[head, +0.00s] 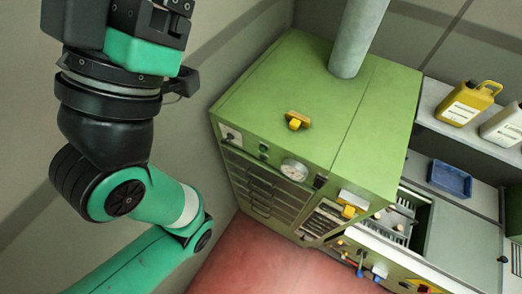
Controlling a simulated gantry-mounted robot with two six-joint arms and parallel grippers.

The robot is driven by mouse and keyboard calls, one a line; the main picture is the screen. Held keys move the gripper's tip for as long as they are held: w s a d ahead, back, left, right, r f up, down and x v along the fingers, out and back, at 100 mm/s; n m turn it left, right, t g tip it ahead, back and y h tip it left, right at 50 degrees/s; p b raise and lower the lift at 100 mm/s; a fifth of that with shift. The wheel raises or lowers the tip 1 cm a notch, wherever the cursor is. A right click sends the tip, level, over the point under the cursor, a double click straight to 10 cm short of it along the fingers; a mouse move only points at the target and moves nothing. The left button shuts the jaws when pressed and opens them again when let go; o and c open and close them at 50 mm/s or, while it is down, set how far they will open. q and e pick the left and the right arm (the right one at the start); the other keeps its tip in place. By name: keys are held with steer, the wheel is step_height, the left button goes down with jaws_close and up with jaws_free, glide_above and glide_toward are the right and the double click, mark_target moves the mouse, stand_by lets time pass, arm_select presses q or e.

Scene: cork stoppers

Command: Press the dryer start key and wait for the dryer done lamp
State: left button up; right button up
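A green cabinet (277,82), which looks like the dryer, stands in the middle of the head view. Its front has a white plate with a dark knob (230,134), a small dark green fitting (263,149), a round white gauge (294,170) and a small black fitting (320,182). I cannot tell which of these is the start key or the done lamp, and I see no clearly lit lamp. My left gripper (152,14) is at the top left, cut by the frame edge, apart from the cabinet. Its fingertips are hidden. My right gripper is out of view.
A grey pipe (357,38) and a yellow-handled fitting (296,121) are on the cabinet top. A yellow jug (468,103) and a white jug (505,126) stand on a shelf at the right, above a blue tray (450,179). Red floor (260,265) lies clear in front.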

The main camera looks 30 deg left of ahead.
arm_select(q)
jaws_close()
stand_by(1.5)
